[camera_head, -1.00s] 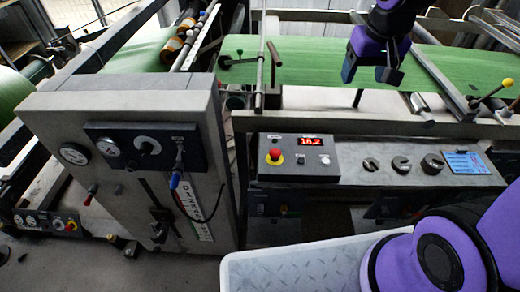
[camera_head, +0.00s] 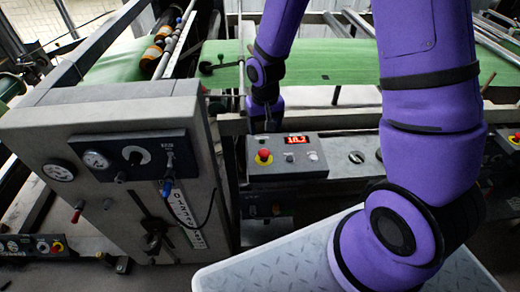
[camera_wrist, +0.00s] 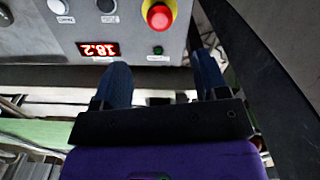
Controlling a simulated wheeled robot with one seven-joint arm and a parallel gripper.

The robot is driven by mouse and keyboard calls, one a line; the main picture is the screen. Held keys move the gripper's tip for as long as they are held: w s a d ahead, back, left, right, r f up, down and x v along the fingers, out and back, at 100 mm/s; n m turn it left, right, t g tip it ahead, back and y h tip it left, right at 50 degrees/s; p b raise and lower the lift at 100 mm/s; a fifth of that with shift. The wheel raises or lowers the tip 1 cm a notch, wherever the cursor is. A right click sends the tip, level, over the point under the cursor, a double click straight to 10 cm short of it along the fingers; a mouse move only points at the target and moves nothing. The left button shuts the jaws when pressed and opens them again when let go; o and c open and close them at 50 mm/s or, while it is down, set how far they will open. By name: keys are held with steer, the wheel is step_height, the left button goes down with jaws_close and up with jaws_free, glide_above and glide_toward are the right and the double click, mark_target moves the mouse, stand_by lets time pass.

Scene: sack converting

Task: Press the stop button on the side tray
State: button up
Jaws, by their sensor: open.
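The stop button is a red mushroom head on a yellow ring (camera_head: 264,156), at the left of a grey control box with a red lit display on the side tray (camera_head: 290,171). In the wrist view the stop button (camera_wrist: 159,16) is at the top, slightly right of centre. My gripper (camera_wrist: 162,62) is open and empty, its two dark blue fingers apart and pointing towards the box. The button lies beyond the gap between them, apart from both. In the head view my gripper (camera_head: 264,120) is just behind the box, partly hidden.
A large grey cabinet with gauges (camera_head: 120,155) stands close left of the tray. Other red buttons show on a low box (camera_head: 57,246) and at the far right (camera_head: 516,137). Dials (camera_head: 356,157) sit right of the control box. Green sheet (camera_head: 330,62) runs behind.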

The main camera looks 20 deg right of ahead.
mark_target(264, 152)
step_height(264, 152, down, 10)
steer(key=shift+f, duration=0.1)
stand_by(0.4)
jaws_close()
steer(key=shift+f, duration=0.55)
jaws_free()
steer(key=shift+r, duration=0.1)
step_height(264, 152, up, 11)
stand_by(0.6)
stand_by(0.4)
